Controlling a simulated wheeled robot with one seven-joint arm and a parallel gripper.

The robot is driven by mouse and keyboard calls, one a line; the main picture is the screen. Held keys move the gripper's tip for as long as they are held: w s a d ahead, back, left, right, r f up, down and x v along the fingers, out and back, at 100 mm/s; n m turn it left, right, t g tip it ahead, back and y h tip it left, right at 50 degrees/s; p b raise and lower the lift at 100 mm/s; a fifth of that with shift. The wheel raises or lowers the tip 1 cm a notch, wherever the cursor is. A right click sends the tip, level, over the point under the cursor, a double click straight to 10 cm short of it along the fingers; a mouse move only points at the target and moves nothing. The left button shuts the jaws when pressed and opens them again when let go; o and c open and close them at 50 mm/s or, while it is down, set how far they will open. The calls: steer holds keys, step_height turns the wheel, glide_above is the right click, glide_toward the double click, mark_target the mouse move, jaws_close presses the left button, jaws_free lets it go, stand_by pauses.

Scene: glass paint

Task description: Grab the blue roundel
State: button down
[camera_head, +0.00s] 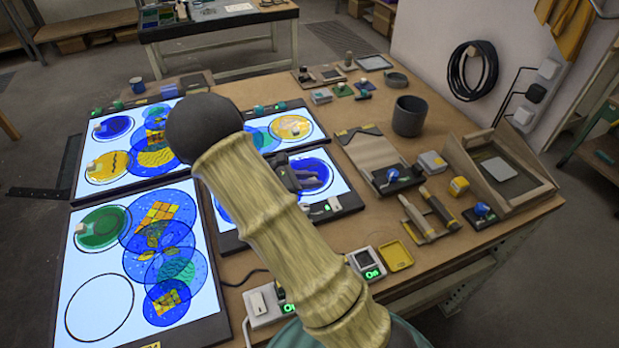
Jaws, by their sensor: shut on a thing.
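My gripper (313,177) is small and dark in the head view, pointing down over the lower right light panel (350,196). It is shut at a blue roundel (324,165) on that panel, apparently on its grip; the contact is too small to see clearly. My arm hides the panel's left and lower middle. Another blue roundel (113,128) with a pale knob lies on the upper left light panel (170,106). Several overlapping blue discs with yellow and green patterns lie on the left panels.
Yellow roundels (106,167) and (291,127) and a green roundel (102,228) lie on panels. The lower left panel has an empty black ring (99,308). A dark cup (409,116), tools and a wooden tray (500,168) stand right. Small devices (366,264) line the front.

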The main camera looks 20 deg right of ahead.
step_height(320, 180, up, 28)
steer(key=p, duration=0.1)
steer(key=shift+f, duration=0.1)
stand_by(0.5)
